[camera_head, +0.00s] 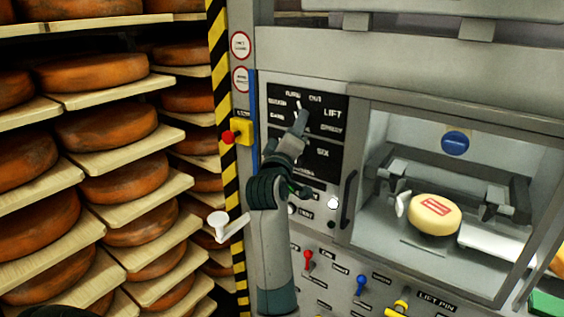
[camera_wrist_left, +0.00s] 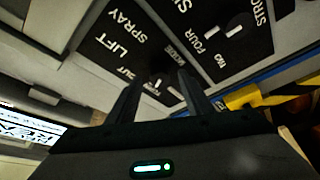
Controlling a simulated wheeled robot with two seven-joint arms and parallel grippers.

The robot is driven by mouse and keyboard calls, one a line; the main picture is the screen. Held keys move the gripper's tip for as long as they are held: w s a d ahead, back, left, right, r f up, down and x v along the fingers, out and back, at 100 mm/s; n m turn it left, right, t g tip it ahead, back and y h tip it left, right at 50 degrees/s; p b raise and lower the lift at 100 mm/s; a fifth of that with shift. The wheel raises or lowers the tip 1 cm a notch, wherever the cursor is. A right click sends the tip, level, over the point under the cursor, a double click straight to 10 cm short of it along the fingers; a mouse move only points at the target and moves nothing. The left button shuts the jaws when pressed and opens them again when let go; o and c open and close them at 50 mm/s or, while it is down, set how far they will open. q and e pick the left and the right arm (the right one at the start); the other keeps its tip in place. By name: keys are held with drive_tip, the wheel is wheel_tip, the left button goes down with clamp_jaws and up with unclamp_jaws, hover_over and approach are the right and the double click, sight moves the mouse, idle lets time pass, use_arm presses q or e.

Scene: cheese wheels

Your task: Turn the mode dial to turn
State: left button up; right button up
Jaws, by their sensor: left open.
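The mode dial (camera_head: 299,105) is on a black panel (camera_head: 340,103) on the grey machine, with labels around it including LIFT and SPRAY. A white pointer mark shows on it, pointing roughly up towards the upper labels. My left gripper (camera_head: 300,122) is in front of the dial and hides its lower part. In the left wrist view, the open fingers (camera_wrist_left: 160,82) point at the panel, and a small white mark of the dial (camera_wrist_left: 158,84) shows between their tips. I cannot tell whether they touch it. My right gripper is not in view.
A second dial panel (camera_head: 323,155) lies just below. A red button on a yellow box (camera_head: 239,132) is left of the panel. A chamber at right holds a cheese wheel with a red label (camera_head: 434,213). Coloured levers (camera_head: 308,259) stand below. Shelves of cheese wheels (camera_head: 108,130) fill the left.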

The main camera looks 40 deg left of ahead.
use_arm(q)
drive_tip(key=p+v, duration=0.5)
drive_tip(key=v, duration=0.9)
drive_tip(key=shift+s+f, duration=0.1)
idle(0.7)
